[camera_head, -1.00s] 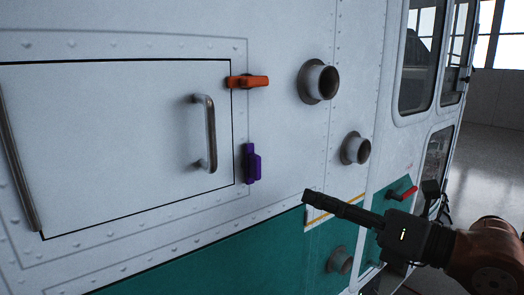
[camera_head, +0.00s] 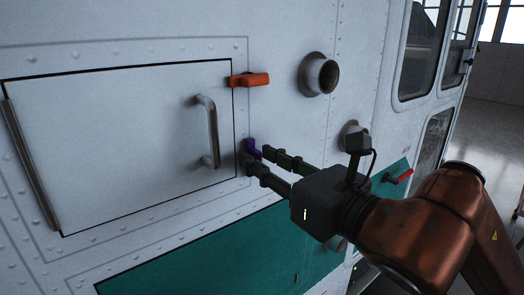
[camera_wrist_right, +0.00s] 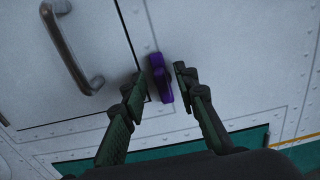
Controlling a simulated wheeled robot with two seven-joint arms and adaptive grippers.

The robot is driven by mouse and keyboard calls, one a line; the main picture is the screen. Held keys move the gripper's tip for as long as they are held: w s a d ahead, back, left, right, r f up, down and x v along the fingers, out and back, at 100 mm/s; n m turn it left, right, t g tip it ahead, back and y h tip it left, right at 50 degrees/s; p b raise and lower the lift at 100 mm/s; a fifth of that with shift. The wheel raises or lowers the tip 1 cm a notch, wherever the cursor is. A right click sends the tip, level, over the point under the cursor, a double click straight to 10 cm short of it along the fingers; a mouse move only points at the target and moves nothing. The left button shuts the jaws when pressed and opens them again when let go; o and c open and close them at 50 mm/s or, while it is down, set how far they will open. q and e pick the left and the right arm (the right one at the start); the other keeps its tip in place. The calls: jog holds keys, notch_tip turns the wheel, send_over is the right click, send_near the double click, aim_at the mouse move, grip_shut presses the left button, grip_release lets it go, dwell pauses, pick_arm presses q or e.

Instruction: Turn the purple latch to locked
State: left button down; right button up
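The purple latch (camera_head: 251,148) sits upright at the right edge of the white hatch door (camera_head: 120,140), below the orange latch (camera_head: 249,80). The orange latch lies level across the door's edge. My right gripper (camera_head: 254,160) is open at the purple latch, and its fingers hide the latch's lower part in the head view. In the right wrist view the purple latch (camera_wrist_right: 161,78) stands between the two open fingertips (camera_wrist_right: 157,80), with a gap on each side. I cannot tell how far the fingertips are from the panel. My left gripper is not in view.
A grey bar handle (camera_head: 209,130) stands out from the door left of the latch. Round ports (camera_head: 318,75) stick out of the wall to the right. A red handle (camera_head: 399,176) is farther right on a green panel.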

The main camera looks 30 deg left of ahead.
jog(key=shift+a, duration=0.1)
jog(key=shift+c, duration=0.5)
grip_shut()
